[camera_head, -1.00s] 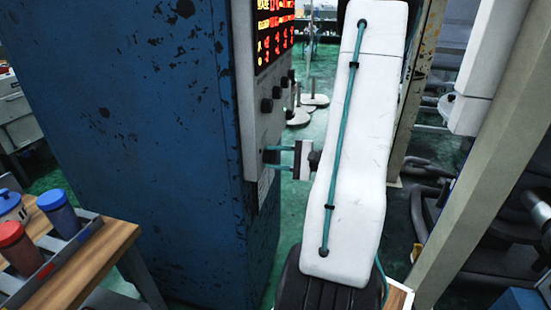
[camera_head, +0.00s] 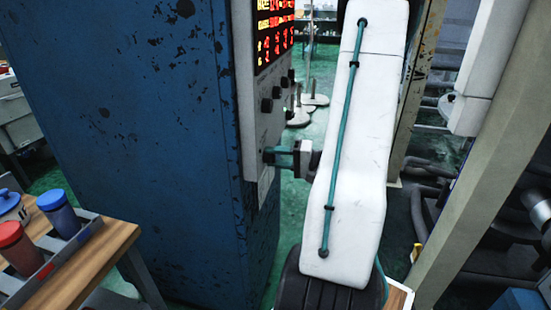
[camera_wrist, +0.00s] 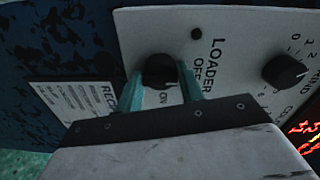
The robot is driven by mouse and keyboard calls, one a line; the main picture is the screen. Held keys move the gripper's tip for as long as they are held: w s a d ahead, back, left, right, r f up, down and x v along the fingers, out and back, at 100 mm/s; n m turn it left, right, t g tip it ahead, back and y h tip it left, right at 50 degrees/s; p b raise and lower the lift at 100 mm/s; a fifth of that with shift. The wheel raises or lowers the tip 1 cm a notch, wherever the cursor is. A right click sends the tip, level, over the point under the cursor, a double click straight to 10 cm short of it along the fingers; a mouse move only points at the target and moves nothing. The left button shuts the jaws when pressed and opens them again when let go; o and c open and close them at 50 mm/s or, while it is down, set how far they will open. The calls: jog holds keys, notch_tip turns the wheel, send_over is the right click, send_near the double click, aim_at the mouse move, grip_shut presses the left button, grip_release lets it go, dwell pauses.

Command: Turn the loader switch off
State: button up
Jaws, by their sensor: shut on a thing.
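The loader switch is a black round knob (camera_wrist: 160,72) on a pale grey panel (camera_wrist: 150,25), under the wording LOADER, with OFF and ON printed beside it. My gripper (camera_wrist: 160,82) has its two teal fingers on either side of this knob and is shut on it. In the head view my gripper (camera_head: 279,156) reaches left from my white arm to the lower part of the panel. The fingers partly hide the knob, and I cannot tell which mark its pointer faces.
Another black knob (camera_wrist: 284,71) with numbered marks sits to the right on the panel. A blue cabinet (camera_head: 140,130) fills the left. A wooden table (camera_head: 95,262) with a tray of capped jars stands at the lower left. A beige post (camera_head: 480,180) stands at the right.

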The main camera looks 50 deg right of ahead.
jog(key=shift+r, duration=0.1)
dwell(0.3)
jog(key=o, duration=1)
jog(key=shift+c, duration=0.2)
jog(key=shift+s, duration=0.1)
jog(key=v, duration=0.7)
jog(key=shift+s+d, duration=0.2)
jog(key=shift+s, duration=0.1)
